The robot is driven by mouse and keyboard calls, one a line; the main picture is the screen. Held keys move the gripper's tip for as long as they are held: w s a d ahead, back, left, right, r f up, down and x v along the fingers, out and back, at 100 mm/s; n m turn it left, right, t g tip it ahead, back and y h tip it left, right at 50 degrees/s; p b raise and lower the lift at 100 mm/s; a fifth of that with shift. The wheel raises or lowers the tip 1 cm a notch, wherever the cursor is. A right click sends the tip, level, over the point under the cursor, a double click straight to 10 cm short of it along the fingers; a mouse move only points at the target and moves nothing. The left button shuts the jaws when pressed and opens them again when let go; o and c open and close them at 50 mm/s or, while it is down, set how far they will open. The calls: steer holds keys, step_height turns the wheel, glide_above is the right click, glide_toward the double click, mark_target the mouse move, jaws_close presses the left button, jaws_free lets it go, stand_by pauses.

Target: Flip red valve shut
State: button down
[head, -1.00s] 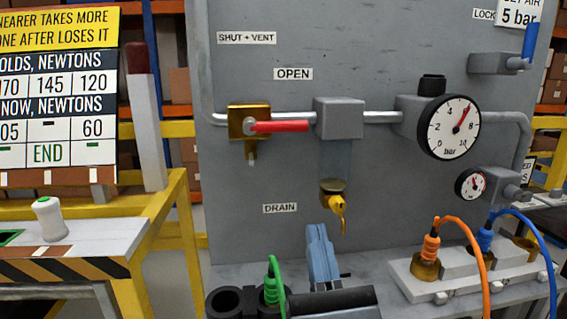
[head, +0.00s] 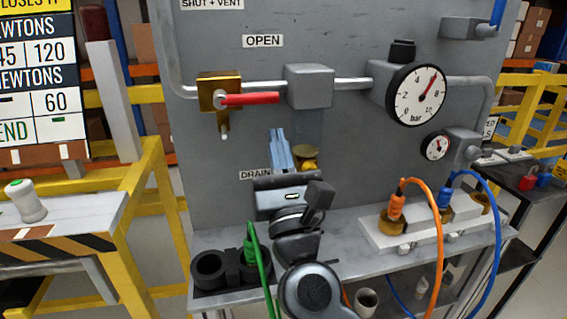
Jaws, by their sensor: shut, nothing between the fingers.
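The red valve lever (head: 250,99) lies level, pointing right from the brass valve body (head: 219,93) on the grey panel's pipe. The OPEN label (head: 262,41) is above it and the SHUT + VENT label (head: 212,4) is higher up, cut by the top edge. My gripper (head: 279,138) is shut and empty. Its blue fingers point up, below and a little right of the lever in the picture, apart from it. My gripper and arm partly hide the DRAIN label (head: 255,174) and the yellow drain valve (head: 304,158).
A round gauge (head: 416,94) and a smaller gauge (head: 436,146) are on the right. A grey block (head: 310,86) sits on the pipe right of the lever. A green hose (head: 260,265) and orange hose (head: 438,230) rise from the shelf. Bare panel lies left of my gripper.

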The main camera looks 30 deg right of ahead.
mark_target(248, 97)
steer(key=shift+w+r+p, duration=0.2)
steer(key=shift+r+p, duration=0.6)
steer(key=shift+r, duration=0.9)
steer(key=shift+d, duration=0.1)
